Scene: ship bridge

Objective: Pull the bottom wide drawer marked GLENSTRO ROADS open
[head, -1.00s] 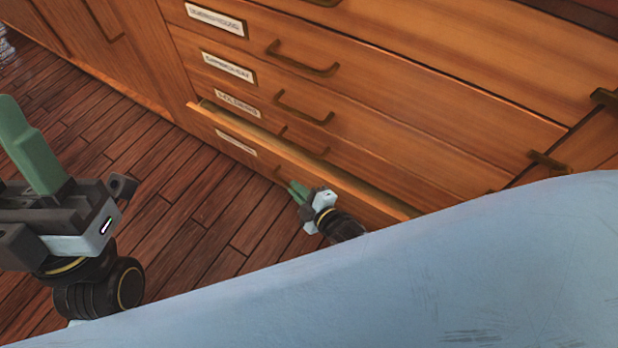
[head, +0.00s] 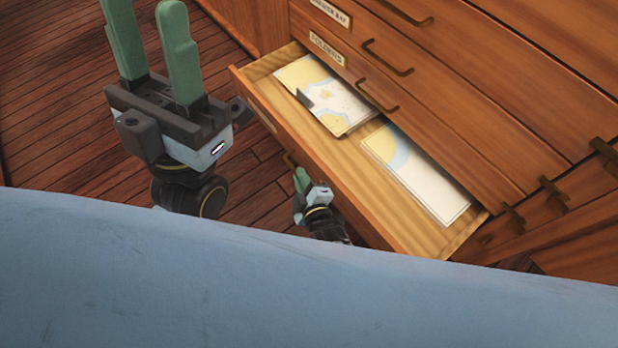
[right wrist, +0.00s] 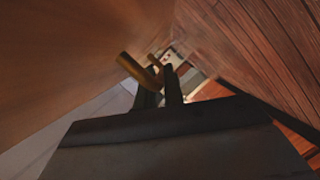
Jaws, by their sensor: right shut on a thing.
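The bottom wide drawer (head: 350,170) stands well out of the wooden cabinet in the head view, with its inside showing. The label on its front is too oblique to read. My right gripper (head: 299,178) is low at the drawer's front, shut on its brass handle (head: 287,159). The handle also shows at the dark fingers in the right wrist view (right wrist: 140,72). My left gripper (head: 146,10), large and near the camera, is open and empty, its two green fingers apart above the floor; one tip is cut off by the frame.
Chart sheets, one yellow and white (head: 325,97) and one with a blue patch (head: 418,178), lie in the drawer. Closed drawers with brass handles (head: 388,58) are above it. Plank floor (head: 60,110) is clear at left. A pale blue surface fills the foreground.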

